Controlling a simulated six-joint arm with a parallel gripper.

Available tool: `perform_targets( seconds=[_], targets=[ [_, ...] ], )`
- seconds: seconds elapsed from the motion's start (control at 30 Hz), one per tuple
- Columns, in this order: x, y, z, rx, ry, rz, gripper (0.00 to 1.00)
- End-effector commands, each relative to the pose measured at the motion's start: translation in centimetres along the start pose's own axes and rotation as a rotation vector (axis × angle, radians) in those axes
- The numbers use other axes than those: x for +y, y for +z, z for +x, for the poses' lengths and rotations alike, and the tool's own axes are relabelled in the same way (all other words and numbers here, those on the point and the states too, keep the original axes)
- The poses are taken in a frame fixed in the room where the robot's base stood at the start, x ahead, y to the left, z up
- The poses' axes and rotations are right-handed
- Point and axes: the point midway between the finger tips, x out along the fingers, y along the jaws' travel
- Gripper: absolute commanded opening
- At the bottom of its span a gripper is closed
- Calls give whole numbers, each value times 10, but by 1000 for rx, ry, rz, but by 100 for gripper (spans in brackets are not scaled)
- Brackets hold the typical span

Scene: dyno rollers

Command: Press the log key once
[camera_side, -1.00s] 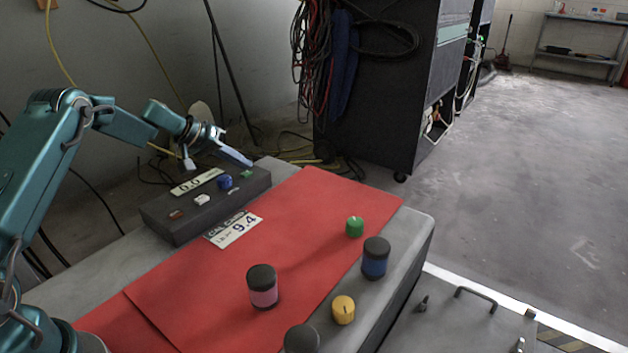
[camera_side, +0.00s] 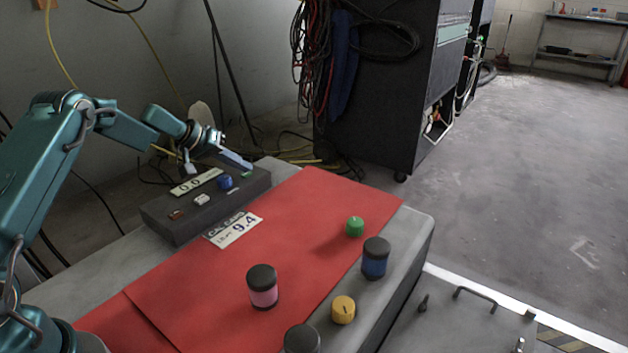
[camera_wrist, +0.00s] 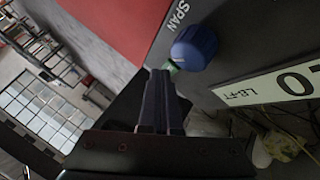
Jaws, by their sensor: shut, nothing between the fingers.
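A dark control box (camera_side: 185,228) stands at the back of the grey bench. It carries a display reading 0.0 (camera_side: 196,182), a blue knob (camera_side: 225,182), a green key (camera_side: 246,175), a white key (camera_side: 202,199) and a red-brown key (camera_side: 177,214). No key's label is readable as log. My gripper (camera_side: 248,165) is shut and empty, tips down at the green key. In the wrist view the fingertips (camera_wrist: 161,72) partly cover the green key (camera_wrist: 172,67), beside the blue knob (camera_wrist: 195,47) marked SPAN. I cannot tell whether they touch it.
Pink (camera_side: 263,287) and blue (camera_side: 375,257) black-capped jars, a green knob-like piece (camera_side: 354,227) and a yellow one (camera_side: 343,309) stand further forward. The mat's middle is clear.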

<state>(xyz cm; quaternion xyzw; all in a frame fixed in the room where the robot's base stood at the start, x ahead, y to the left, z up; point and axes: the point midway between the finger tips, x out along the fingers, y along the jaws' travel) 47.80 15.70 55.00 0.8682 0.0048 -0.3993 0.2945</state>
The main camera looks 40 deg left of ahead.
Motion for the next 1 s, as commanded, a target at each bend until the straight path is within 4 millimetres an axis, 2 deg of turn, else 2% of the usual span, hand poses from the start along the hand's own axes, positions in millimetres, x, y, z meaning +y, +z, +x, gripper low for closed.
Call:
perform_targets(
  seconds=[0.47,1.0],
  targets=[
    [-1,1,1,-2,0,0,0],
    [7,-7,-10,-1,0,0,0]
  ],
)
